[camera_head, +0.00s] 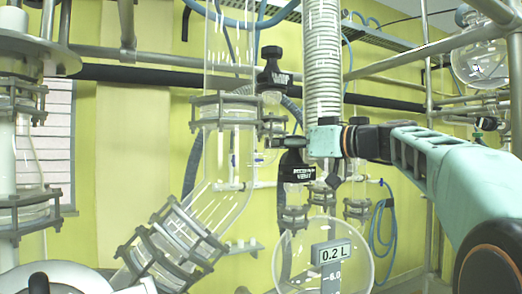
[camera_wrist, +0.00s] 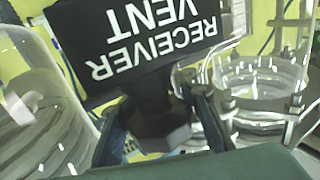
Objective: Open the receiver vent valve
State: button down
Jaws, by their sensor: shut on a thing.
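The receiver vent valve has a black handle with a black plate lettered "RECEIVER VENT". The plate (camera_head: 303,173) shows in the middle of the head view, just above the round receiver flask. In the wrist view the plate (camera_wrist: 150,42) is upside down and close, with the black handle hub (camera_wrist: 160,128) below it. My gripper (camera_head: 284,143) reaches in from the right at the valve. In the wrist view my gripper (camera_wrist: 160,130) has one finger on each side of the hub and is shut on it. The valve's inner plug is hidden.
A round glass flask (camera_head: 322,262) with a "0.2 L" display hangs below the valve. Another black-handled valve (camera_head: 273,68) is above. A large glass tube (camera_head: 228,150) stands left, a coiled condenser (camera_head: 323,60) above my gripper. Metal pipes cross behind.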

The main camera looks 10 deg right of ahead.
jog(key=shift+s+a+n+g+y, duration=0.1)
jog(key=shift+s+n+g+y, duration=0.15)
jog(key=shift+n+g+y, duration=0.5)
jog(key=c, duration=1.6)
grip_release()
jog(key=shift+r, duration=0.1)
jog(key=shift+m+h, duration=0.25)
